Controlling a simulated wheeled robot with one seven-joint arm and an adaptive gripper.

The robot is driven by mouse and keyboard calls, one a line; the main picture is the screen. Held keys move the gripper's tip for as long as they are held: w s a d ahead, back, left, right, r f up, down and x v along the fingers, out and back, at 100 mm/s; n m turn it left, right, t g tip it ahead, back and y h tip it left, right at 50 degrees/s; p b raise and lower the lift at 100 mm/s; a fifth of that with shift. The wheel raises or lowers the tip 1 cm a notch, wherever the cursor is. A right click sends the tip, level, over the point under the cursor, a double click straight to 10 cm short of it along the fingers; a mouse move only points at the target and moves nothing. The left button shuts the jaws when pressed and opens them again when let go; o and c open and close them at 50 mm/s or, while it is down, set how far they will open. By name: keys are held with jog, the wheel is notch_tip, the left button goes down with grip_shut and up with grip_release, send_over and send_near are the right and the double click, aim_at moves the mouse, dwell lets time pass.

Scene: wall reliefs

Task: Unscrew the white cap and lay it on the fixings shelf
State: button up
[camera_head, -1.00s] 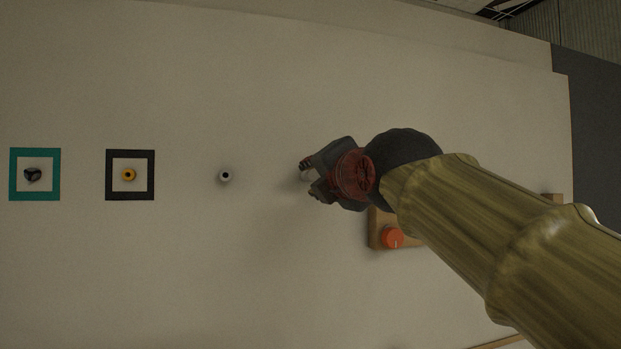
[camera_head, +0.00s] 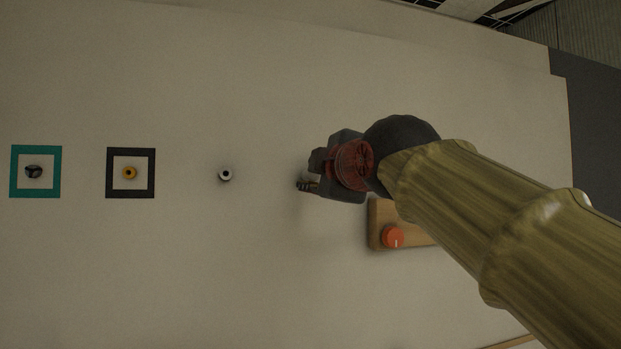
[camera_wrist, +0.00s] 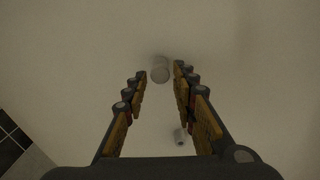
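In the wrist view a pale, round piece, which looks like the white cap (camera_wrist: 159,75), sits against the wall between my fingertips, with a gap to each finger. My gripper (camera_head: 310,173) is open, close to the wall; its two fingers (camera_wrist: 161,71) stand apart around the cap and touch neither side as far as I can see. In the head view the cap is hidden behind my gripper. The wooden shelf (camera_head: 380,212) is to the lower right of my gripper, partly covered by my arm. An orange round piece (camera_head: 392,237) is on it.
A small white fitting with a dark centre (camera_head: 225,175) is on the wall left of my gripper. Further left are a yellow fitting (camera_head: 129,173) in a black frame (camera_head: 110,173) and a dark knob (camera_head: 34,172) in a teal frame (camera_head: 56,172).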

jog(key=m+b, duration=0.1)
jog(key=m, duration=0.9)
jog(key=shift+d+r, duration=0.1)
jog(key=shift+r, duration=0.05)
jog(key=c, duration=0.6)
jog(key=n, duration=0.4)
grip_shut()
jog(key=shift+n, duration=0.6)
